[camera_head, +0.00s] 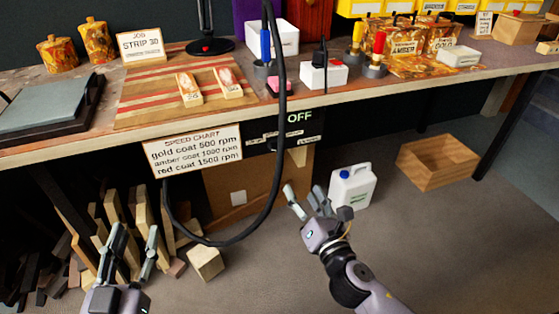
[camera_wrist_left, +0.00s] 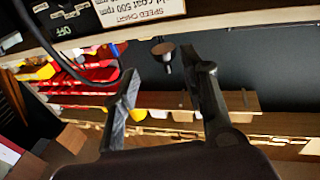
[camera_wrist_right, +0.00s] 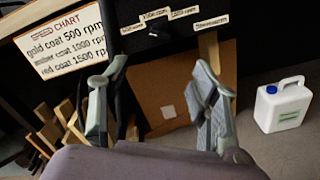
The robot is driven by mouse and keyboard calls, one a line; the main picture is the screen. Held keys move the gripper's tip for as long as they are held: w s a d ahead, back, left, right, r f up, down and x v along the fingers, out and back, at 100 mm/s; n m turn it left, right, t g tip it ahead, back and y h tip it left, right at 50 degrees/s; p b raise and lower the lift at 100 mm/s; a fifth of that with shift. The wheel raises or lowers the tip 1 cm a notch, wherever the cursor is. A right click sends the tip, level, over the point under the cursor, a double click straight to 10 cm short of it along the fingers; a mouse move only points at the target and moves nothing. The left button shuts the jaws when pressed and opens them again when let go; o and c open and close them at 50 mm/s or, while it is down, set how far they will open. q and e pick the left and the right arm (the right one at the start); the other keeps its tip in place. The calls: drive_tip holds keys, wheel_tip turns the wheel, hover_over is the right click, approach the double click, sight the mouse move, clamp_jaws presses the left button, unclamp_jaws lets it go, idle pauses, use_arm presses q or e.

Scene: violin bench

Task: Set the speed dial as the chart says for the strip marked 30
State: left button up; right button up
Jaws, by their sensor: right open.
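The speed chart (camera_head: 195,152) hangs on the bench front and reads gold coat 500 rpm, amber coat 1000 rpm, red coat 1500 rpm. The dark control panel (camera_head: 285,130) beside it has a display reading OFF. The black speed dial (camera_wrist_right: 155,32) shows in the right wrist view under several labels too small to read; its setting is unclear. Two coated wood strips, left (camera_head: 188,88) and right (camera_head: 229,82), lie on the striped board; their marks are not clearly legible. My right gripper (camera_head: 305,193) is open and empty, below the panel. My left gripper (camera_head: 135,230) is open and empty, lower left.
A job card (camera_head: 140,45) reads STRIP 30. A black cable (camera_head: 279,120) hangs in a loop across the bench front beside the panel. A white jug (camera_head: 351,187) and wooden crate (camera_head: 437,162) stand on the floor at right. Wood offcuts (camera_head: 115,210) stand below the chart.

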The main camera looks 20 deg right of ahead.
drive_tip(key=b, duration=0.1)
approach(279, 150)
drive_tip(key=w+b, duration=0.1)
drive_tip(key=w, duration=0.3)
drive_tip(key=w+b, duration=0.1)
drive_tip(key=w, duration=0.3)
drive_tip(key=shift+w+a+f, duration=0.1)
drive_tip(key=shift+w+a, duration=0.05)
drive_tip(key=shift+a, duration=0.05)
use_arm(q)
drive_tip(key=s+r+t+h, duration=0.1)
drive_tip(key=s+r+t, duration=0.2)
drive_tip(key=r+t, duration=0.1)
drive_tip(key=s+r+t+h, duration=0.2)
drive_tip(key=s+r+t, duration=0.1)
drive_tip(key=r, duration=0.4)
drive_tip(key=shift+r+t, duration=0.3)
drive_tip(key=shift+t, duration=0.2)
use_arm(e)
drive_tip(key=shift+w, duration=0.3)
use_arm(q)
drive_tip(key=shift+d, duration=0.1)
use_arm(e)
drive_tip(key=shift+c, duration=0.4)
use_arm(q)
drive_tip(key=shift+w, duration=0.1)
use_arm(e)
drive_tip(key=c, duration=1.1)
